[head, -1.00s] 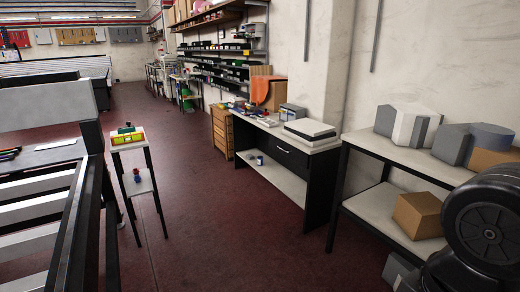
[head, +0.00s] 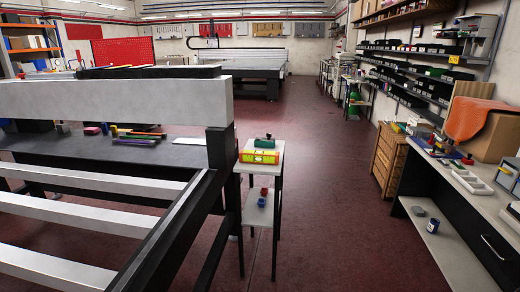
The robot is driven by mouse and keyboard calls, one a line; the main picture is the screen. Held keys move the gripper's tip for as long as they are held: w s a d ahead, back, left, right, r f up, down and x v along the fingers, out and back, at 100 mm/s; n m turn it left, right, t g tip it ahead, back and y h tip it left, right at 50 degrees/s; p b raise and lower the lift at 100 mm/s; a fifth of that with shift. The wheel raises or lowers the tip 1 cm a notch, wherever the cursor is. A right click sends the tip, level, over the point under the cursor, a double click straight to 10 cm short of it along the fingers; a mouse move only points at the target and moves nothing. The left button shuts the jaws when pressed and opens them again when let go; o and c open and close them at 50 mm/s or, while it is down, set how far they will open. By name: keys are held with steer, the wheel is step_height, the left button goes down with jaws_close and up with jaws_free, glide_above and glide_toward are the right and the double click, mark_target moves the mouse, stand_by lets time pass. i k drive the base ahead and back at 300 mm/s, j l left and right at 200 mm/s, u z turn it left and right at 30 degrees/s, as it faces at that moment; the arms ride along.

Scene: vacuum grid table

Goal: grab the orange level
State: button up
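Several small coloured tools lie on the dark vacuum grid table (head: 60,152) at the left. Among them are a yellow bar (head: 114,131), a purple bar (head: 133,142) and a dark bar with an orange tint (head: 145,134). They are far off and small, and I cannot tell which one is the orange level. A pale frame beam (head: 110,101) in front partly blocks the view of the table. My gripper is not in view.
A slatted frame (head: 50,265) fills the left foreground. The red floor (head: 330,230) is clear between stand and right workbench (head: 440,185).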

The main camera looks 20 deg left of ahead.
mark_target(246, 157)
steer(key=i+j, duration=0.1)
steer(key=i, duration=0.4)
steer(key=i+j, duration=0.1)
steer(key=i, duration=0.45)
steer(key=i+j, duration=0.1)
steer(key=i, duration=0.4)
steer(key=i+j+u, duration=0.1)
steer(key=i+j, duration=0.45)
steer(key=i, duration=0.15)
steer(key=i+j+u, duration=0.3)
steer(key=j+u, duration=0.15)
steer(key=j, duration=0.2)
